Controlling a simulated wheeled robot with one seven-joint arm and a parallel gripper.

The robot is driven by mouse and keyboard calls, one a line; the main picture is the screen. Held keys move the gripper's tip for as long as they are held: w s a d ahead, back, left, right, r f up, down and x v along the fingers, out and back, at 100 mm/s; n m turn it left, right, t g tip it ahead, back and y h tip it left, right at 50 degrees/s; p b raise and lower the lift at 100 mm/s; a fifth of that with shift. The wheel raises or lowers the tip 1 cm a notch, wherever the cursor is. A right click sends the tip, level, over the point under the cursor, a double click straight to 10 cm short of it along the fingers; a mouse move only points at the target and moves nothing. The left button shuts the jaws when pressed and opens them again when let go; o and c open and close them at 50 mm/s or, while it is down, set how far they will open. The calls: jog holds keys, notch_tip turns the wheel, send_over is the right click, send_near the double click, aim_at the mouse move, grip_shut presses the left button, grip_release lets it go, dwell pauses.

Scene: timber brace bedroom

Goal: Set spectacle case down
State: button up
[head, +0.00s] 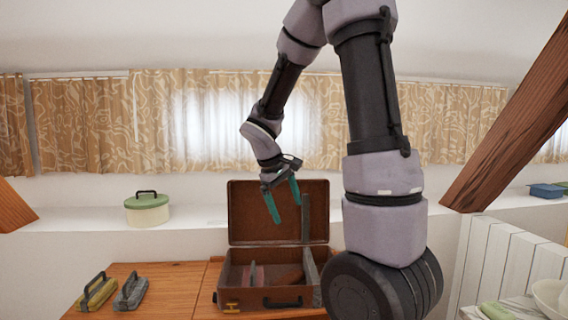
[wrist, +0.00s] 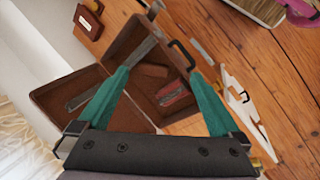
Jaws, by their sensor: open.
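My gripper (head: 285,211) has two teal fingers spread apart with nothing between them. It hangs in the air above the open brown suitcase (head: 264,298). In the wrist view the fingers (wrist: 160,74) frame the suitcase (wrist: 122,48) from above. I cannot tell whether either is the spectacle case.
The suitcase lid (head: 262,210) stands upright at the back. Yellow (head: 97,293) and grey (head: 131,293) handled blocks sit left on the wooden table (head: 175,287). A green-lidded round box (head: 147,209) stands on the ledge. A sloping timber brace (head: 515,115) is at right.

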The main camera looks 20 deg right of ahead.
jog(key=s+a+r+m+t+y, duration=0.3)
jog(key=s+r+m, duration=0.1)
jog(key=s+r, duration=0.3)
jog(key=s+a+r+m+t+y, duration=0.3)
jog(key=s+a+r+m, duration=0.1)
jog(key=s+r, duration=0.3)
jog(key=shift+s+a+r, duration=0.25)
jog(key=shift+s+r, duration=0.1)
jog(key=shift+s, duration=0.45)
